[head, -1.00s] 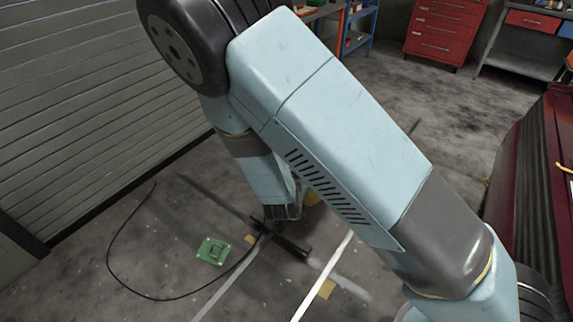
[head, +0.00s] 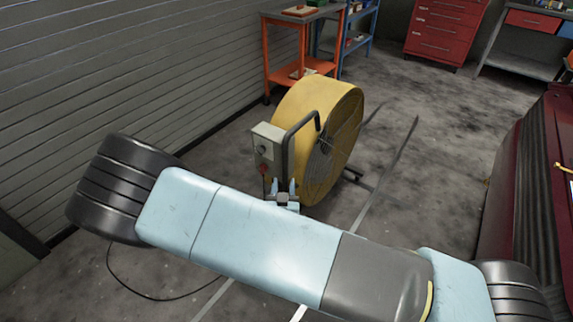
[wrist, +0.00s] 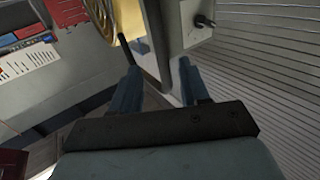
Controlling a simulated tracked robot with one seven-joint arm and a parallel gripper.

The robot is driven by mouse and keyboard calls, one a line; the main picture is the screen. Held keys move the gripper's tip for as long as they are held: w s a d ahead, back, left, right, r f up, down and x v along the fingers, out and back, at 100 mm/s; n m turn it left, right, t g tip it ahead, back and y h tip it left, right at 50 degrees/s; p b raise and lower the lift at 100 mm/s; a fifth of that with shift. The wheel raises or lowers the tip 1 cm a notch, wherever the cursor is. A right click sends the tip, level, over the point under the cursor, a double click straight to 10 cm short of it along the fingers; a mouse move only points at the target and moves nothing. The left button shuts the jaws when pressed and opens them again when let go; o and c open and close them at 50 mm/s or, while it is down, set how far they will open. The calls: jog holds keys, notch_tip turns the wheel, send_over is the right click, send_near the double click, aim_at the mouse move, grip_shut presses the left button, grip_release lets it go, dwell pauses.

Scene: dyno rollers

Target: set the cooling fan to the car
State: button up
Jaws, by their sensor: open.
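The cooling fan is a yellow drum (head: 290,103) with a dark grille, standing upright on the floor ahead, left of the car. A grey control box (head: 266,146) and a dark bent handle (head: 290,150) are on its near side. My gripper (head: 283,186) is open just below the box, at the fan's near side. In the wrist view my gripper (wrist: 160,68) has both fingers apart, with the yellow drum (wrist: 97,18) and the box (wrist: 180,25) beyond; contact cannot be told. The dark red car (head: 525,190) is partly in view at right.
A ribbed grey wall (head: 120,75) runs along the left. An orange cart (head: 286,45) stands behind the fan, with a red drawer cabinet (head: 443,28) farther back. A black cable (head: 135,287) lies on the floor. The floor (head: 430,150) between fan and car is clear.

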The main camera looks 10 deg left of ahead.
aim_at(286, 166)
jog(key=w, duration=0.3)
jog(key=w+a, duration=0.1)
jog(key=w, duration=0.2)
jog(key=w+a, duration=0.1)
jog(key=w, duration=0.3)
jog(key=shift+c, duration=0.3)
grip_shut()
jog(key=shift+w+d, duration=0.1)
jog(key=shift+d, duration=0.2)
jog(key=shift+a, duration=0.1)
